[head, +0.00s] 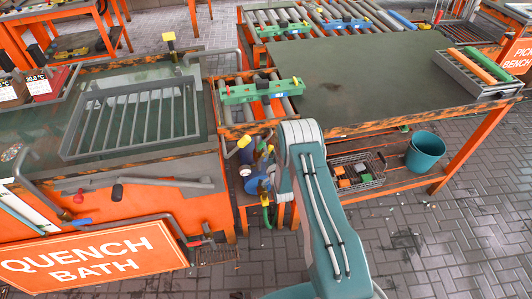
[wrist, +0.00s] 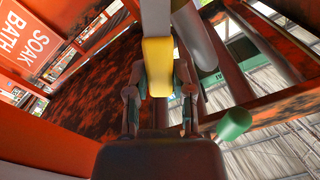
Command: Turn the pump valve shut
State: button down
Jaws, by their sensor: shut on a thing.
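In the wrist view, a grey bar with a yellow grip (wrist: 158,66), which looks like the pump valve's handle, runs down between the fingers of my gripper (wrist: 160,90). My fingers are closed against the sides of the yellow part. In the head view, my arm covers most of my gripper. Blue pump parts (head: 253,184) and a yellow-ended lever (head: 244,142) show just left of the arm, under the roller stand. The valve body and the handle's exact angle to its pipe are hidden.
The orange quench bath (head: 205,172) stands to the left with a grey rack on it. A dark-topped table (head: 370,80) is to the right. Beneath it are a wire basket (head: 362,181) and a teal bucket (head: 425,151). Orange frame members lie close around my gripper.

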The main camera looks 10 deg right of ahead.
jog(key=d+f+m, duration=0.3)
jog(key=f+m, duration=0.3)
jog(key=m, duration=0.5)
jog(key=shift+d+f+m, duration=0.2)
jog(key=shift+d+m, duration=0.15)
jog(key=shift+m, duration=0.05)
jog(key=shift+f, duration=0.1)
jog(key=shift+c, duration=2.4)
grip_release()
jog(key=shift+f, duration=0.1)
jog(key=s, duration=1.2)
